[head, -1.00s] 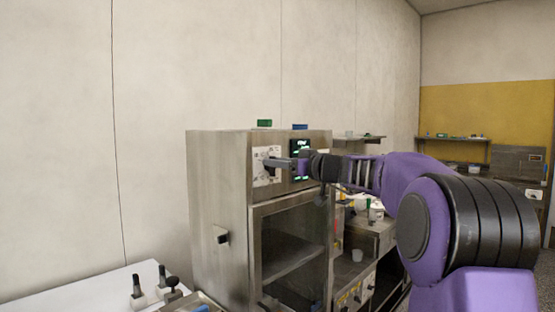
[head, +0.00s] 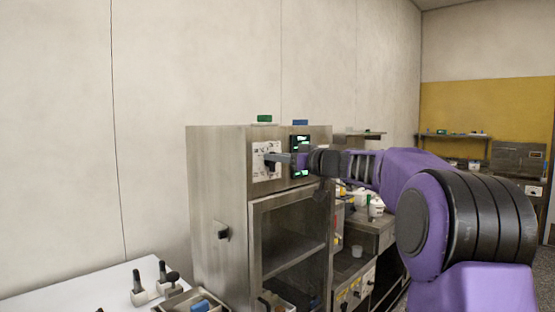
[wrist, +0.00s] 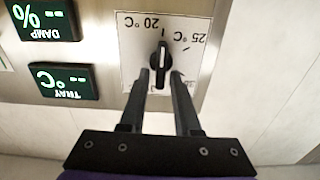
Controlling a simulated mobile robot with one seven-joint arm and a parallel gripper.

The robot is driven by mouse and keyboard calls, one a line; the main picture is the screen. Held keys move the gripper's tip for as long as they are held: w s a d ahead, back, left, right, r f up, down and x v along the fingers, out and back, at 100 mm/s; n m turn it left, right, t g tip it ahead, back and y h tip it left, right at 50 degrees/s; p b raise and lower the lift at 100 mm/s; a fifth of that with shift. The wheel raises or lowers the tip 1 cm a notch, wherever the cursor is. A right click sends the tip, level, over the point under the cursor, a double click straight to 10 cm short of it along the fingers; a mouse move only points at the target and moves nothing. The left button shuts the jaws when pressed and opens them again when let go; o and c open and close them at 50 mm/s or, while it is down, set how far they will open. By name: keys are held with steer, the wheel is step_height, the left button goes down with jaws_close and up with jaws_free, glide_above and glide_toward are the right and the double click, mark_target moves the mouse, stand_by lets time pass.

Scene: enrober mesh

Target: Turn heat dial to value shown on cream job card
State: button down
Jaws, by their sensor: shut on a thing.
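The heat dial (wrist: 161,62) is a black knob with a white line, on a white plate (wrist: 130,60) with upside-down marks reading 20 °C and 25 °C; a further mark is partly hidden. The knob's white line points up in the wrist view, towards the tick between those two labels. My gripper (wrist: 161,76) is shut on the dial, one finger on each side. In the head view the plate (head: 262,148) is on the front of a steel cabinet (head: 218,180), with my gripper (head: 272,160) reaching in from the right. I cannot make out a cream job card.
Two dark displays, DAMP (wrist: 42,18) and TRAY (wrist: 64,80), sit beside the dial plate; TRAY shows dashes. A green block (head: 264,118) and a blue block (head: 300,122) are on the cabinet top. A white table (head: 95,300) with small dark-handled items stands at front left.

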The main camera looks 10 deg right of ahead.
steer(key=shift+f+m+b, duration=0.2)
steer(key=shift+m+b, duration=0.2)
steer(key=m, duration=0.7)
steer(key=f+m, duration=0.1)
steer(key=m, duration=0.7)
steer(key=f+m, duration=0.1)
steer(key=m, duration=0.6)
steer(key=shift+w+d, duration=0.35)
steer(key=shift+d, duration=0.05)
steer(key=shift+m, duration=0.4)
steer(key=c, duration=0.9)
jaws_free()
steer(key=shift+a+r, duration=0.1)
steer(key=shift+r, duration=0.05)
